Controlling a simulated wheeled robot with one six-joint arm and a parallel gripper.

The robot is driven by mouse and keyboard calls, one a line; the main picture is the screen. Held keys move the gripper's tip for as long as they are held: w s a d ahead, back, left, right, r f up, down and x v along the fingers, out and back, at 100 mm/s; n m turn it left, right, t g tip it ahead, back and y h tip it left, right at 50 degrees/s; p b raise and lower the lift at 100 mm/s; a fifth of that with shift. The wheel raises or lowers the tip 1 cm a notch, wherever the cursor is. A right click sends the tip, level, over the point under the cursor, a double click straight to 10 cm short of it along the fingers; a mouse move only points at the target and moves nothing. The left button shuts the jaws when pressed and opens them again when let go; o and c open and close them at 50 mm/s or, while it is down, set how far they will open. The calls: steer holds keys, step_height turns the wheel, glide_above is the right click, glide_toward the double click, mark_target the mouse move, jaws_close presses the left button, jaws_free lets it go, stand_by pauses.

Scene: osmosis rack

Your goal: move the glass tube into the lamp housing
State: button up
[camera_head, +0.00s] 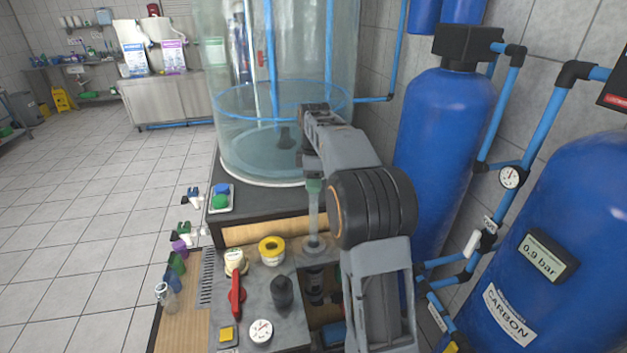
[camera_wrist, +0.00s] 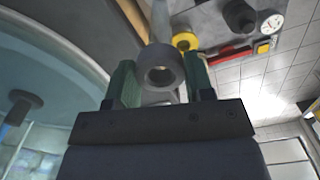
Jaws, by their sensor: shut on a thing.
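The glass tube (camera_head: 314,214) is a pale, see-through upright cylinder hanging below my gripper (camera_head: 314,184). My gripper is shut on its upper end. In the wrist view, the green fingers of my gripper (camera_wrist: 160,88) stand either side of the tube's grey, hollow round end (camera_wrist: 161,66). The tube's lower end meets a grey round collar, seemingly the lamp housing (camera_head: 314,244), on the bench top. I cannot tell whether the tube is inside the collar or just above it. My arm hides the area to the right.
A large clear water tank (camera_head: 250,150) stands just behind the tube. Blue tanks (camera_head: 440,150) stand at right.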

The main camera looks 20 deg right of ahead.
steer(key=b, duration=0.3)
glide_above(314, 237)
steer(key=w, duration=0.1)
steer(key=shift+w+d+f, duration=0.1)
steer(key=shift+d+f, duration=0.05)
steer(key=shift+f, duration=0.95)
steer(key=shift+w+d+f, duration=0.1)
steer(key=shift+d+f, duration=0.05)
steer(key=shift+f, duration=0.9)
steer(key=shift+f, duration=0.1)
steer(key=shift+f+b, duration=2.2)
steer(key=shift+f, duration=1.6)
steer(key=shift+f, duration=0.1)
steer(key=shift+f+b, duration=2.3)
steer(key=shift+f, duration=1.45)
steer(key=shift+f, duration=0.2)
steer(key=shift+f+b, duration=0.7)
steer(key=shift+f, duration=0.45)
